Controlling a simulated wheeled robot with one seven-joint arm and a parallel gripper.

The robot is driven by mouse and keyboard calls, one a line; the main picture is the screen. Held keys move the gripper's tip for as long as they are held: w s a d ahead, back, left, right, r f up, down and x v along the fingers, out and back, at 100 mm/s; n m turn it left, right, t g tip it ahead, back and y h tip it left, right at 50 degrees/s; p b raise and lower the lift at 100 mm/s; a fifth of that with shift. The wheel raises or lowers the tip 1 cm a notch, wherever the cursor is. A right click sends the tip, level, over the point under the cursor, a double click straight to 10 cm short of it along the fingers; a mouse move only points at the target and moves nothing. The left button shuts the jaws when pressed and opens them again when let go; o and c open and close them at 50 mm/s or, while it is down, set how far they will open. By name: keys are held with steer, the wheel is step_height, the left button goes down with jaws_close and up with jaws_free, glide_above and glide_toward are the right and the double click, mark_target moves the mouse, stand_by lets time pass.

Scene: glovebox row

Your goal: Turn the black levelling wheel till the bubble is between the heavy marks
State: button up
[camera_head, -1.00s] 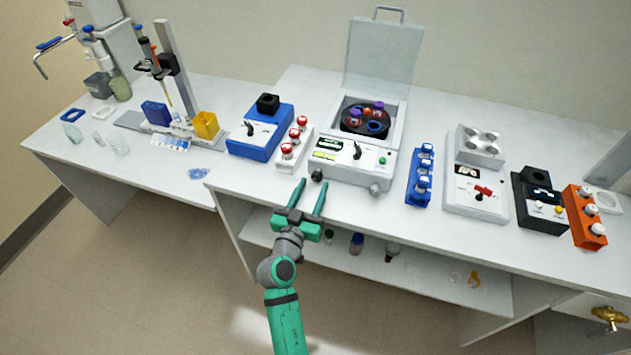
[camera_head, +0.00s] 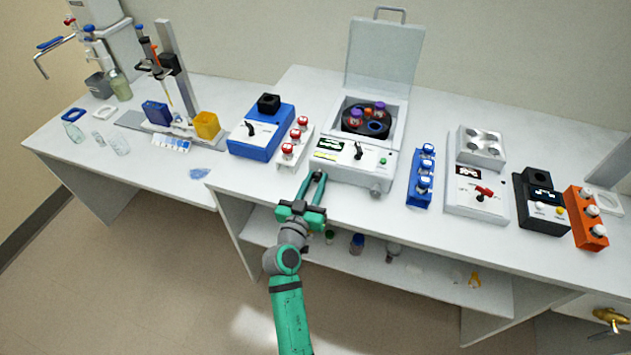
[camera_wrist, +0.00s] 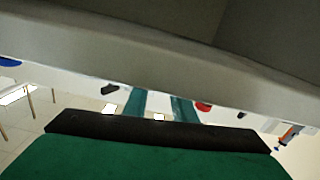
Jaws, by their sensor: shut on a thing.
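The centrifuge (camera_head: 362,165) stands with its lid raised and a black rotor with coloured tubes inside. Its front panel has a green display (camera_head: 330,144), a pale strip with dark marks (camera_head: 325,155) and a black lever. The bubble is too small to make out. My gripper (camera_head: 316,177) is at the front left lower corner of the centrifuge, its fingers closed in around the black levelling wheel, which the fingertips now mostly hide. In the wrist view the two teal fingers (camera_wrist: 160,106) run up behind a grey edge that hides their tips.
A grey knob (camera_head: 375,188) sits at the centrifuge's front right corner. A white rack with red-capped vials (camera_head: 295,141) stands close on the left, a blue rack (camera_head: 421,178) on the right. The bench's front edge lies close below my gripper, with a shelf of bottles underneath.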

steer(key=shift+n, duration=1.4)
steer(key=o, duration=1)
steer(key=shift+o, duration=0.2)
steer(key=v, duration=1)
steer(key=shift+s, duration=0.4)
steer(key=shift+a, duration=0.1)
